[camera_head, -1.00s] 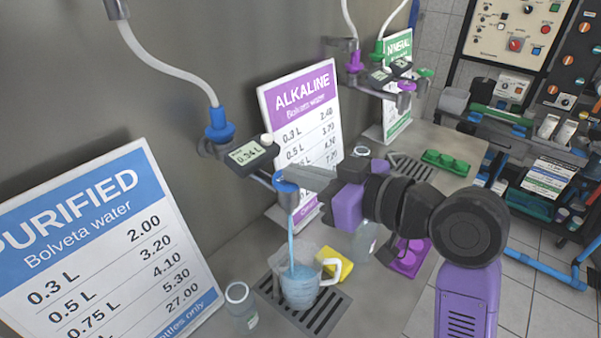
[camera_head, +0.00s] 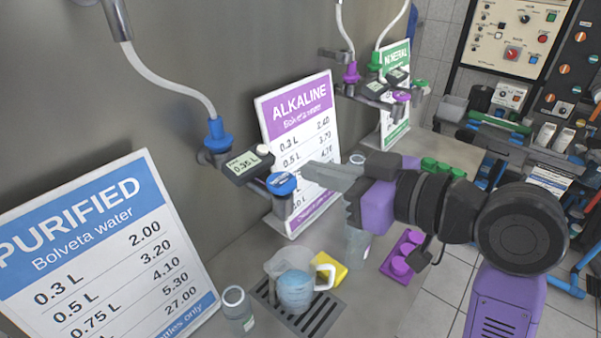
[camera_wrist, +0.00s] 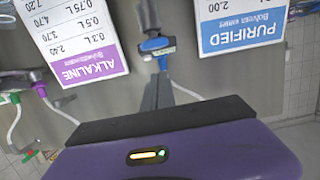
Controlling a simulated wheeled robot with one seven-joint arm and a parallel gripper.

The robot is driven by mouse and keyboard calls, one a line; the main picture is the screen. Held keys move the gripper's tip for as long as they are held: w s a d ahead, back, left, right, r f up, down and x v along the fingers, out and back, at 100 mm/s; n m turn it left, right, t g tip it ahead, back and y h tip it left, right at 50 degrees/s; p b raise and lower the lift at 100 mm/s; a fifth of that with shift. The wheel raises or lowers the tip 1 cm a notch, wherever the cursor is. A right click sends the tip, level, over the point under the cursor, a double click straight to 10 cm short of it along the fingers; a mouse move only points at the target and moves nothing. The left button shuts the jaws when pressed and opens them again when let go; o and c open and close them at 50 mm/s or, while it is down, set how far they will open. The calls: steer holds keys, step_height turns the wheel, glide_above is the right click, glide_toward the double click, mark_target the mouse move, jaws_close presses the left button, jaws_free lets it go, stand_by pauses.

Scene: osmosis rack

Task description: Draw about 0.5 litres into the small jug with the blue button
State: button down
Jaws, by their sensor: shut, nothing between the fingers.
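The small clear jug (camera_head: 276,264) stands upright on the drain grate under the purified tap, with its handle to the right and pale blue water in it. The blue button (camera_head: 282,183) sits on top of the tap, and no stream falls from it. The tap's small display (camera_head: 243,162) seems to read 0.35 L. My gripper (camera_head: 322,176) is shut and empty, just right of the blue button with a small gap that I cannot judge exactly. The wrist view shows the fingers (camera_wrist: 158,92) pointing toward the blue tap head (camera_wrist: 157,45).
A small glass jar (camera_head: 238,311) stands left of the grate (camera_head: 322,315). A yellow sponge (camera_head: 331,270) lies behind the jug's handle. A clear bottle (camera_head: 357,245) stands below my gripper. The purple alkaline tap (camera_head: 352,73) is farther back.

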steer(key=shift+b+v, duration=0.3)
steer(key=shift+v, duration=2.05)
steer(key=shift+r, duration=0.1)
steer(key=w+d+r+m+t+h, duration=0.3)
steer(key=w+d+r+m+t, duration=0.1)
steer(key=d+m+t, duration=0.25)
steer(key=s+d+f+m+t+h, duration=0.3)
steer(key=s+d+f+m+h, duration=0.3)
steer(key=f, duration=0.3)
steer(key=s+f+n+g, duration=0.1)
steer(key=s+f, duration=0.5)
steer(key=s, duration=0.4)
steer(key=s+a+f+n+g+h, duration=0.1)
steer(key=s+f+g, duration=0.1)
steer(key=s+f, duration=0.5)
steer(key=s+a+f+n+g, duration=0.1)
steer(key=s+f+g, duration=0.1)
steer(key=s+f, duration=0.5)
steer(key=s, duration=0.6)
steer(key=shift+s+h, duration=0.2)
steer(key=shift+h, duration=0.2)
